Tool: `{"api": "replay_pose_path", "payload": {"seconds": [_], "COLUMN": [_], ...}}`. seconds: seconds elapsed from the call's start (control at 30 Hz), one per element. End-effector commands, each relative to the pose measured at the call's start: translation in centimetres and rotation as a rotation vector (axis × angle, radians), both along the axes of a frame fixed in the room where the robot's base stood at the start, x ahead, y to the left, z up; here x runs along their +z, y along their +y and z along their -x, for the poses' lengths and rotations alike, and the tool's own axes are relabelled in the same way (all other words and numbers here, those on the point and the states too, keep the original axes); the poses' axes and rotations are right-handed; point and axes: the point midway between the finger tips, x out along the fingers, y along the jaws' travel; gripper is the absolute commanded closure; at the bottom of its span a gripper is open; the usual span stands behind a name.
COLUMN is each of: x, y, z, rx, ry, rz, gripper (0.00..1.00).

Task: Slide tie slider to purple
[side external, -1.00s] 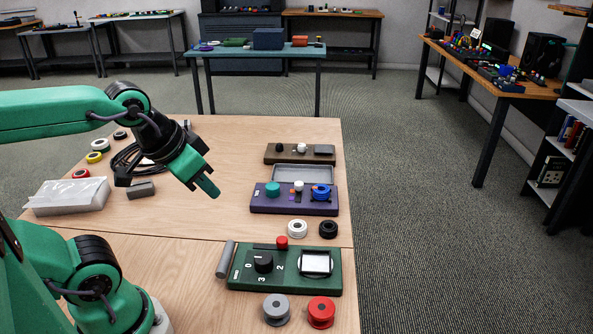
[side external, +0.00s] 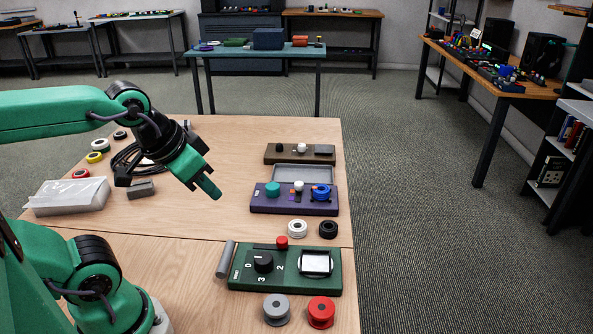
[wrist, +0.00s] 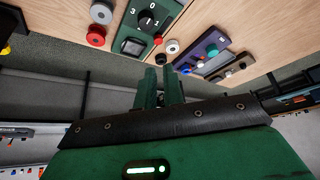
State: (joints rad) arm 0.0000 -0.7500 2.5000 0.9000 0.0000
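The purple panel (side external: 258,206) lies on the table right of centre in the side view, with a teal knob (side external: 272,189), a white knob (side external: 298,186) and a blue knob (side external: 321,192). Small purple and orange marks show near the white knob, which looks like a slider; its exact setting is too small to read. The panel also shows in the wrist view (wrist: 222,40), beyond my fingers. My gripper (side external: 208,187) hangs in the air left of the panel, apart from it. Its two green fingers (wrist: 161,80) are close together and hold nothing visible; whether they are fully shut is unclear.
A green panel (side external: 236,276) with a dial and red button lies nearer. White (side external: 297,229) and black (side external: 328,229) rings sit between the panels. A brown panel (side external: 272,155) and grey tray (side external: 303,174) lie behind. Cables (side external: 128,160) lie at left.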

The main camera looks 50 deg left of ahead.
Motion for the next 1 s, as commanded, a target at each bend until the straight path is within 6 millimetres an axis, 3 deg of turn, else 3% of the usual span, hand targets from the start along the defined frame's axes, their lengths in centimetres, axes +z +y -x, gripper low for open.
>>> {"api": "replay_pose_path", "payload": {"seconds": [0.03, 0.17, 0.2, 0.47, 0.73, 1.0], "x": [0.0, 0.3, 0.4, 1.8, 2.9, 2.8], "y": [0.0, 0.1, 0.1, 0.7, 1.9, 3.4], "z": [0.0, -0.4, -0.7, -3.7, -8.7, -14.1], "rx": [0.000, 0.004, 0.007, 0.037, 0.082, 0.129], "ry": [0.000, 0.006, 0.010, 0.058, 0.125, 0.194], "rz": [0.000, 0.000, 0.002, 0.006, 0.014, 0.025], "gripper": [0.80, 0.55, 0.53, 0.53, 0.53, 0.53]}}
